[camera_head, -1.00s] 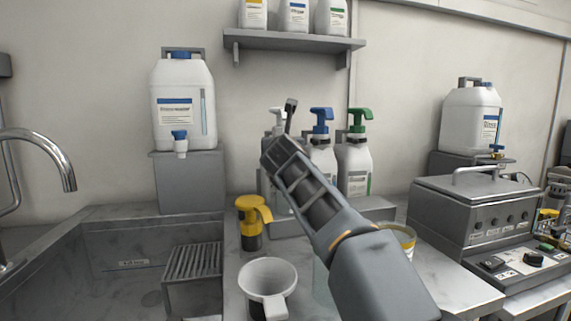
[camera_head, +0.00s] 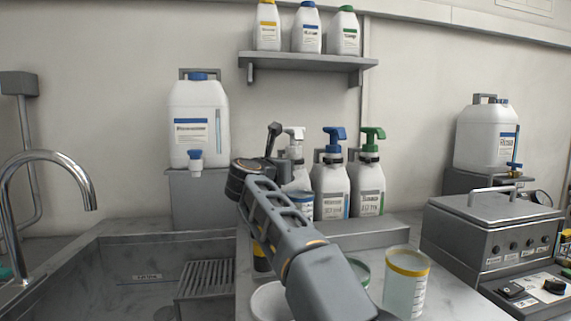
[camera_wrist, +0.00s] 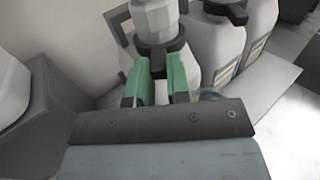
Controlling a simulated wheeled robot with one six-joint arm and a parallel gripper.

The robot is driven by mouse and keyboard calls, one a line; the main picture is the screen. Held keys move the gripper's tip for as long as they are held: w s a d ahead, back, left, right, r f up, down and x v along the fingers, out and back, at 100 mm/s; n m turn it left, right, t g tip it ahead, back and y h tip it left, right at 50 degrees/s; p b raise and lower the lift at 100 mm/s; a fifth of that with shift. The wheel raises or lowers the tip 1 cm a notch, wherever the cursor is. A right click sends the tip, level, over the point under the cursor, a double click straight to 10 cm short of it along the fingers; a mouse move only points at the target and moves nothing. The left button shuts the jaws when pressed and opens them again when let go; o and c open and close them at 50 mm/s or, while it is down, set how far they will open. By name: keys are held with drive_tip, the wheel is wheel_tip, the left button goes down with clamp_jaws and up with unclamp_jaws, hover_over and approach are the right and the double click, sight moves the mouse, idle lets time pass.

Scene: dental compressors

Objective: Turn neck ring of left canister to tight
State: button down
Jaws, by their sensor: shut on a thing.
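The left canister is a white bottle with a white pump head (camera_head: 294,133); its body (camera_head: 302,202) is partly hidden by my arm in the head view. In the wrist view the left canister (camera_wrist: 190,67) stands upright below its pump. Its grey neck ring (camera_wrist: 160,46) lies at the tips of my gripper (camera_wrist: 161,72). The green finger pads sit on either side of the neck, and my gripper is shut on the ring. In the head view my arm hides the contact.
A blue-pump canister (camera_head: 331,185) and a green-pump canister (camera_head: 368,185) stand close to the right. A white tank (camera_head: 200,110) on a grey block stands left. A yellow-rimmed beaker (camera_head: 405,290) is at front right. The sink (camera_head: 125,285) lies left.

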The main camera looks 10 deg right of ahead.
drive_tip(key=shift+f, duration=0.15)
drive_tip(key=c, duration=1.1)
unclamp_jaws()
drive_tip(key=shift+s+a, duration=0.1)
drive_tip(key=v, duration=1.3)
drive_tip(key=shift+s+a, duration=0.2)
drive_tip(key=shift+s, duration=0.1)
